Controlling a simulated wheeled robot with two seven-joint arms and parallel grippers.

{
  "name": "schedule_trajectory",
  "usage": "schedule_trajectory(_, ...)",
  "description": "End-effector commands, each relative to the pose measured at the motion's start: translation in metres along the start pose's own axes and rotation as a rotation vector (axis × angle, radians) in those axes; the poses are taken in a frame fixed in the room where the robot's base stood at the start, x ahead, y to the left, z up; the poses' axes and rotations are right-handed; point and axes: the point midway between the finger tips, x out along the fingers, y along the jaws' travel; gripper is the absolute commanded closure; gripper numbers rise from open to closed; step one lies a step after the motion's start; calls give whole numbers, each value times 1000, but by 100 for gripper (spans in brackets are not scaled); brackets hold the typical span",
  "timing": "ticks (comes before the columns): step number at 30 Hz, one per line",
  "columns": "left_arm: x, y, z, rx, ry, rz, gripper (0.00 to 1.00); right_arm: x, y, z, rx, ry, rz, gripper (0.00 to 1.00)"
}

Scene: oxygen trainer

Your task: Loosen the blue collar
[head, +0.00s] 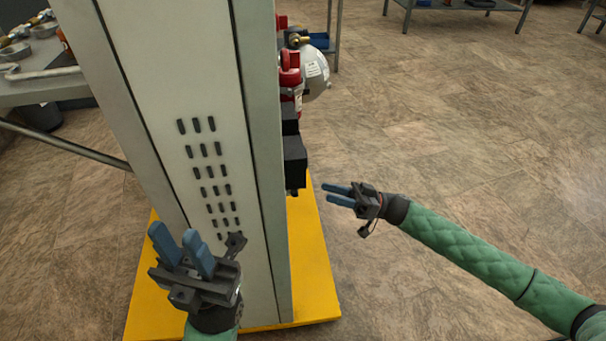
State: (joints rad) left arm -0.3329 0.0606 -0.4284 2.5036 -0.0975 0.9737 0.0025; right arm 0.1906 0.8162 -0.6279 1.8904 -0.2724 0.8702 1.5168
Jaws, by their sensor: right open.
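No blue collar can be made out in the head view. A tall pale cabinet (205,130) with rows of dark slots stands in front of me, its side towards me. Fittings stick out from its right face: a red part (290,75), a brass fitting (298,39) and a black box (293,160). Most of that face is hidden. My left gripper (181,245) is open and empty in front of the cabinet's lower side. My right gripper (338,194) is open and empty, to the right of the black box and apart from it.
The cabinet stands on a yellow base (315,270). A grey round vessel (316,72) shows behind the red part. A grey bench (45,90) with metal fittings stands at the left. Another table (460,6) is at the far back. The brown floor on the right is clear.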

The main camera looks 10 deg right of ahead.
Motion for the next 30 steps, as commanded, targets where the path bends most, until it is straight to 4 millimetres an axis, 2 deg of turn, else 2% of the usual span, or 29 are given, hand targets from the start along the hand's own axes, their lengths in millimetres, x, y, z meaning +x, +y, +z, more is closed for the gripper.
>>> schedule_trajectory(5, -1, 0, 0, -3, 3, -2, 72, 14, -1, 1, -1, 1, -4, 59)
schedule_trajectory(12, -4, 1, 1, -12, 5, -5, 72, 49, 0, 1, 0, 2, -4, 59)
schedule_trajectory(18, -5, 2, 1, -18, 7, -8, 72, 70, 0, 0, 0, 1, -2, 59)
schedule_trajectory(30, -4, 2, 1, -20, 8, -9, 72, 78, 0, 0, 0, 0, 0, 59)
